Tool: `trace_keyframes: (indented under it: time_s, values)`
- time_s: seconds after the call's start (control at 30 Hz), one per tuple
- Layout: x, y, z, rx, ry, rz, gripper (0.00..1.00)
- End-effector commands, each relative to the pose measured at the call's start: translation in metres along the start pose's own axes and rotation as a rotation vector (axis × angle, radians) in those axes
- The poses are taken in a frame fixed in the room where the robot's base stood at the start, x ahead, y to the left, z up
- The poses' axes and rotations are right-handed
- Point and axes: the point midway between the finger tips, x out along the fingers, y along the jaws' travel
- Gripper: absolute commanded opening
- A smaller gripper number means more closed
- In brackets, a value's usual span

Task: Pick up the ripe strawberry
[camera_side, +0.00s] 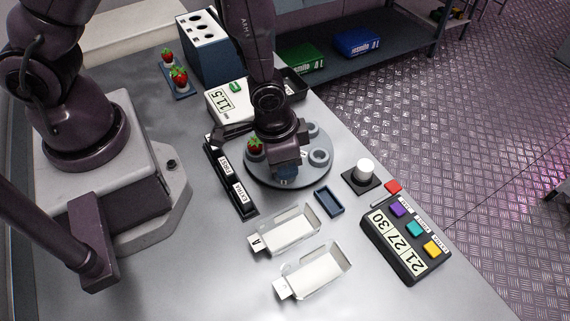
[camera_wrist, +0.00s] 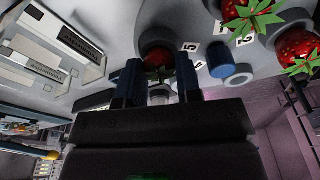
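My gripper (camera_wrist: 160,76) points down over a round grey turntable (camera_side: 262,178). Its two blue fingers stand apart in the wrist view, with a gap between them. A dark red strawberry (camera_wrist: 158,57) shows in that gap, in a ring holder, partly hidden by the fingers. I see no clear contact with it. In the side view my gripper (camera_side: 286,174) hides this spot. A red strawberry with green leaves (camera_side: 255,146) stands on the turntable left of my gripper. Two large red strawberries (camera_wrist: 299,46) (camera_wrist: 246,12) show at the wrist view's upper right.
Empty ring holders (camera_side: 319,157) stand on the turntable. Two white trays (camera_side: 288,232) (camera_side: 318,273), a small blue tray (camera_side: 329,202) and a button panel (camera_side: 406,244) lie in front. Two strawberries (camera_side: 179,77) stand on a blue rack near the blue box (camera_side: 212,60).

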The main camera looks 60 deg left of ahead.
Motion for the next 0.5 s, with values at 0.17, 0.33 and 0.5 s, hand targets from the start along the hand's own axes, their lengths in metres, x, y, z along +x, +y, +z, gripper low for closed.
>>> trace_keyframes:
  time_s: [0.17, 0.33, 0.5]
  values:
    - [-0.001, 0.000, 0.000, 0.000, 0.001, 0.000, 0.27]
    - [-0.008, 0.000, -0.002, 0.000, 0.002, 0.000, 0.27]
    - [-0.028, 0.000, -0.005, 0.000, 0.005, 0.000, 0.27]
